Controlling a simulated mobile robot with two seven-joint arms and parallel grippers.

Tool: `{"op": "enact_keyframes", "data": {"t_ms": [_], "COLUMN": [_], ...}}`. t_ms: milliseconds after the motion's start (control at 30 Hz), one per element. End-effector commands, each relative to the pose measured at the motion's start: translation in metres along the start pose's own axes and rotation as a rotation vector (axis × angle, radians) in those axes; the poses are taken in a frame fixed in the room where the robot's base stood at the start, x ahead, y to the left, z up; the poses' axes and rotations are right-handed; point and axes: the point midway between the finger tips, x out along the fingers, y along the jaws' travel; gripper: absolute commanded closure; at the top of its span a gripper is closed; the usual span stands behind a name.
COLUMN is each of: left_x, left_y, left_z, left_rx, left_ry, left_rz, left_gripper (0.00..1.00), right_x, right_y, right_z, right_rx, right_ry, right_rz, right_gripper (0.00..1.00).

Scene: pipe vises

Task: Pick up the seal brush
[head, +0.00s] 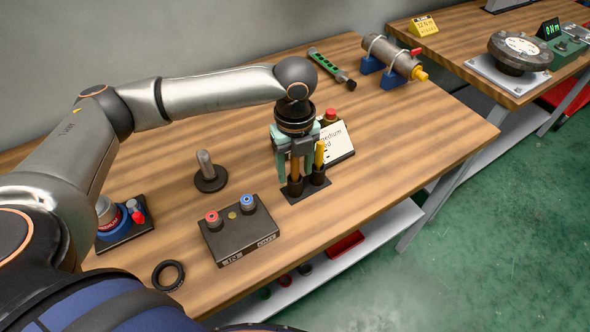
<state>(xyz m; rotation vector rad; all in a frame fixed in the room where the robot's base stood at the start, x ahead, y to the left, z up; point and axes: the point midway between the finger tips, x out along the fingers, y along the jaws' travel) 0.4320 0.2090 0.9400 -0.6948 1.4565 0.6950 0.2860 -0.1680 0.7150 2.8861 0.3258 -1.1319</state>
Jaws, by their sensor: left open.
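A small black holder (306,192) stands on the wooden bench with two dark cups. A brown wooden handle (295,168) stands upright in its left cup, and a yellow handle (320,154) stands in its right cup. Either may be the seal brush; no bristles show, so I cannot tell which. My left gripper (295,172) points down over the holder. My right gripper is out of view.
A grey box with red and blue knobs (240,232) sits front left of the holder. A metal peg on a round base (208,172) is to the left. The bench is clear to the holder's right.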

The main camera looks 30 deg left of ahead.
Motion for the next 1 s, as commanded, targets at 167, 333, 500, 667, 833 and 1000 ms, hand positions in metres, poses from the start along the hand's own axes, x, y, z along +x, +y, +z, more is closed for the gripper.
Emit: {"op": "enact_keyframes", "data": {"t_ms": [167, 333, 500, 667, 833, 1000], "left_x": [-0.0004, -0.0006, -0.0007, -0.0007, -0.0007, -0.0008], "left_y": [0.0001, 0.0, 0.0, 0.0, 0.0, -0.0001], "left_z": [0.0003, 0.0003, 0.0003, 0.0003, 0.0002, 0.0002], "left_rx": [-0.001, -0.001, -0.001, -0.001, -0.001, -0.001], "left_ry": [0.0, 0.0, 0.0, 0.0, 0.0, 0.0], "left_rz": [0.0, 0.0, 0.0, 0.0, 0.0, 0.0], "left_gripper": [0.58, 0.78, 0.97, 1.0, 1.0, 1.0], "right_x": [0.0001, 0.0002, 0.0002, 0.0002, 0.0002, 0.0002], "right_y": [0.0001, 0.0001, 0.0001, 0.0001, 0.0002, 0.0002], "right_z": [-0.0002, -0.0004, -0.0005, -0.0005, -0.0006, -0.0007], "right_rx": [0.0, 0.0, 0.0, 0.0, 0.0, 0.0], "right_ry": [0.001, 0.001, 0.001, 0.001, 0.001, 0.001], "right_rz": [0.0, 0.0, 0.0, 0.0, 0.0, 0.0], "right_gripper": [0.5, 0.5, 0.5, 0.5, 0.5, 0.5]}}
